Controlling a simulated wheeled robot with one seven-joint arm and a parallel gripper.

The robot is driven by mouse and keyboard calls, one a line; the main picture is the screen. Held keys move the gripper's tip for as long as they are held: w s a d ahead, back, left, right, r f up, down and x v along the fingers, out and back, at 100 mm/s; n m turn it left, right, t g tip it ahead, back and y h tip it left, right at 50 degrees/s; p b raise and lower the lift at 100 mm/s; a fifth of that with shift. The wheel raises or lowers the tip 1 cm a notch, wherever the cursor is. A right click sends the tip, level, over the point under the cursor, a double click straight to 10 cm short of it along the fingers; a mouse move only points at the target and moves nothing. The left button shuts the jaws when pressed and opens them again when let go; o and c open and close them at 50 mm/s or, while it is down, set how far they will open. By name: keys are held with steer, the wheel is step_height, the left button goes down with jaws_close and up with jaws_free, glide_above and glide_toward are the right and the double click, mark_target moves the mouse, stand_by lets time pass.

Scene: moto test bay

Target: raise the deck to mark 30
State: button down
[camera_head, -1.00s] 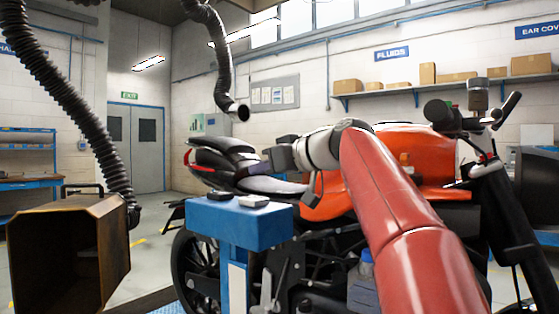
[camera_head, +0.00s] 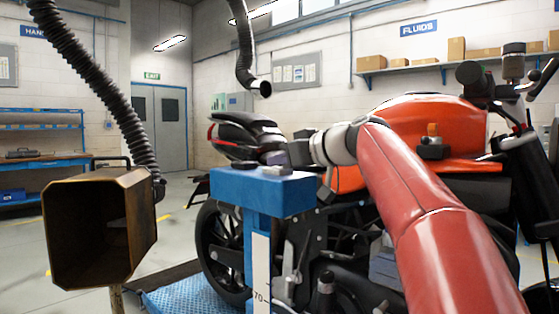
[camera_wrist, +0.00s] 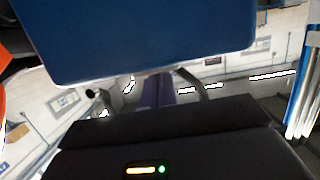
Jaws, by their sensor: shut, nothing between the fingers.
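The lift deck (camera_head: 195,298) is a blue textured plate under the motorcycle's rear wheel, mostly cut off by the lower edge. A blue pedestal (camera_head: 256,205) stands in front of the motorcycle. A white scale strip (camera_head: 261,252) on its post shows the mark 70; the deck's reading is not visible. Two small controls, one dark (camera_head: 237,166) and one pale grey (camera_head: 275,171), sit on its top. My gripper (camera_head: 278,157) is shut and empty, just above and behind the pale control; I cannot tell whether they touch. The wrist view shows a large blue surface (camera_wrist: 135,40) close up.
The orange motorcycle (camera_head: 425,120) stands behind my arm. A rusty open box (camera_head: 100,230) is at the left, with a black hose (camera_head: 95,80) above it. A second hose (camera_head: 245,60) hangs at centre. Floor at the far left is clear.

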steer(key=shift+f, duration=0.75)
steer(key=shift+w+f+b, duration=0.1)
steer(key=shift+f+b, duration=0.15)
steer(key=shift+b, duration=0.05)
stand_by(0.5)
stand_by(1.6)
steer(key=r+b+v, duration=0.1)
steer(key=v, duration=0.7)
steer(key=shift+a+r, duration=0.1)
steer(key=shift+r, duration=0.05)
stand_by(0.3)
